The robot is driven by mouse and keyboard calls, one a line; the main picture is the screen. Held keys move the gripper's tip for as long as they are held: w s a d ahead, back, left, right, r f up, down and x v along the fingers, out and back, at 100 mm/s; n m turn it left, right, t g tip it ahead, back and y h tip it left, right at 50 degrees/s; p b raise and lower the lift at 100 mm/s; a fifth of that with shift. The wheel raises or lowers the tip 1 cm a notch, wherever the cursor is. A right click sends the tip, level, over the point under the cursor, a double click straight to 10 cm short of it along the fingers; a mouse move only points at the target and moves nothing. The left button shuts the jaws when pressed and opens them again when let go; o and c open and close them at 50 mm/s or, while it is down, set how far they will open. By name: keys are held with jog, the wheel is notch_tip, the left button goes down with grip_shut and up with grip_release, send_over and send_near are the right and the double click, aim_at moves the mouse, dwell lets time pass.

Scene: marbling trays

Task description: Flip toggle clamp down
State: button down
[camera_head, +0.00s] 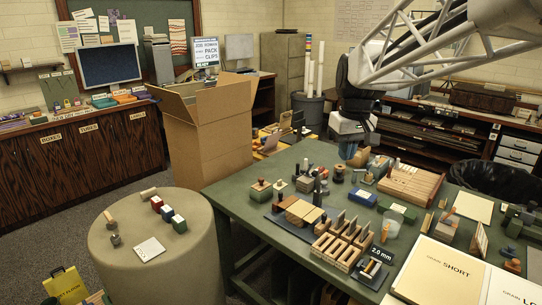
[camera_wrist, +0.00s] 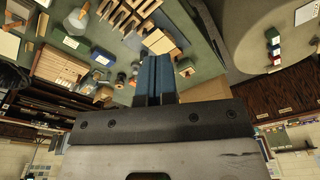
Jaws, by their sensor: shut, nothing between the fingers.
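My gripper (camera_head: 352,152) is over the far part of the green table in the head view, pointing down. In the wrist view its two blue fingers (camera_wrist: 156,68) are together, with nothing held between them. I cannot clearly single out the toggle clamp. Small dark upright parts (camera_head: 318,184) stand among wooden blocks on the table, left of and nearer than my gripper in the head view, but they are too small to identify. In the wrist view a wooden block (camera_wrist: 158,40) shows just beyond the fingertips.
The green table (camera_head: 236,200) is crowded with a slotted wooden rack (camera_head: 338,250), a wooden tray (camera_head: 412,181), blocks and an open book (camera_head: 440,268). A round grey pedestal (camera_head: 165,275) with small blocks stands left. A tall open cardboard box (camera_head: 208,140) stands behind it.

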jog(key=w+d+f+n+g, duration=0.1)
jog(key=w+d+f, duration=0.15)
jog(key=w, duration=0.95)
jog(key=w+d+f+n+y, duration=0.1)
jog(key=w+d+f+n, duration=0.15)
jog(key=w, duration=0.85)
jog(key=w+d+f+n+g, duration=0.1)
jog(key=w+d, duration=0.2)
jog(key=w, duration=0.9)
jog(key=w+d+f+n, duration=0.1)
jog(key=w+d+f, duration=0.2)
jog(key=w+f, duration=0.4)
jog(key=shift+w+d+f+g, duration=0.25)
jog(key=shift+w+f+g, duration=0.05)
jog(key=shift+w, duration=1.5)
jog(key=shift+f, duration=0.15)
jog(key=s+a+f, duration=0.2)
jog(key=f, duration=0.3)
jog(key=s+a+f, duration=0.1)
jog(key=a+f, duration=0.1)
jog(key=f, duration=0.4)
jog(key=shift+s+a, duration=0.25)
jog(key=shift+s, duration=0.15)
jog(key=shift+s+a+r, duration=0.1)
jog(key=shift+a, duration=0.05)
